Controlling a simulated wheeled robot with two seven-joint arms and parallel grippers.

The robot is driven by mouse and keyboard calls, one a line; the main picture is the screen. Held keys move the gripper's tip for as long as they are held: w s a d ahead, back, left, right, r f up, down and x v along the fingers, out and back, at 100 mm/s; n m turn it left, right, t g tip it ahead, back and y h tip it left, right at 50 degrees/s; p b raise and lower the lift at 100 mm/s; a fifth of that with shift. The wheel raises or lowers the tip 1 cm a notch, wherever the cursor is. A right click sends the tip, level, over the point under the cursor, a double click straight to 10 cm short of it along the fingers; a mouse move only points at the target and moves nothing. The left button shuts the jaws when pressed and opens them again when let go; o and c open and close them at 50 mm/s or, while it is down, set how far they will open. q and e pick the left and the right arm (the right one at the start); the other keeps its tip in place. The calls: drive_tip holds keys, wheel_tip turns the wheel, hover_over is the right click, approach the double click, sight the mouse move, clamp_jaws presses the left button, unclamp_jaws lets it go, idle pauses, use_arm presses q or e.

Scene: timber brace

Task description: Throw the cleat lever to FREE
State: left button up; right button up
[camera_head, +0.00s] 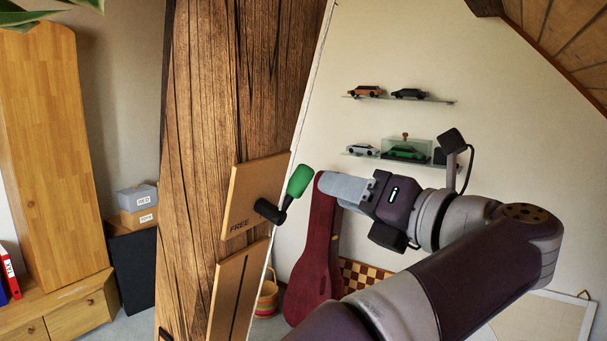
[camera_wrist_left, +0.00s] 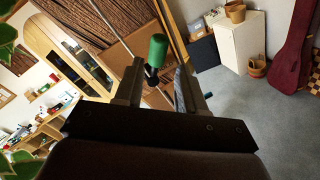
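The cleat lever has a green grip (camera_head: 299,181) and a black pivot (camera_head: 268,211). It is mounted on a tan plate (camera_head: 246,187) on the timber post, with FREE printed near the plate's lower edge. The grip tilts up and right from the pivot, away from that word. My left gripper (camera_head: 328,184) is just right of the grip, pointing at it. In the left wrist view the green grip (camera_wrist_left: 157,50) shows between the two spread fingertips, which look open and empty. Whether a finger touches it I cannot tell. My right gripper is out of view.
The timber post (camera_head: 205,110) fills the centre left, with a lower slotted panel (camera_head: 238,292) below the plate. A thin pale rope (camera_head: 317,75) runs down beside the post. A red instrument case (camera_head: 316,262) and shelves of model cars (camera_head: 408,152) are behind.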

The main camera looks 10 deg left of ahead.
sight(307, 183)
use_arm(q)
drive_tip(key=p+x, duration=0.1)
drive_tip(key=x, duration=0.6)
drive_tip(key=shift+a+r+p, duration=0.25)
drive_tip(key=shift+a+p, duration=0.1)
drive_tip(key=shift+w+a+f, duration=0.1)
drive_tip(key=shift+w+a, duration=0.2)
drive_tip(key=shift+a, duration=0.05)
drive_tip(key=shift+w+d, duration=0.1)
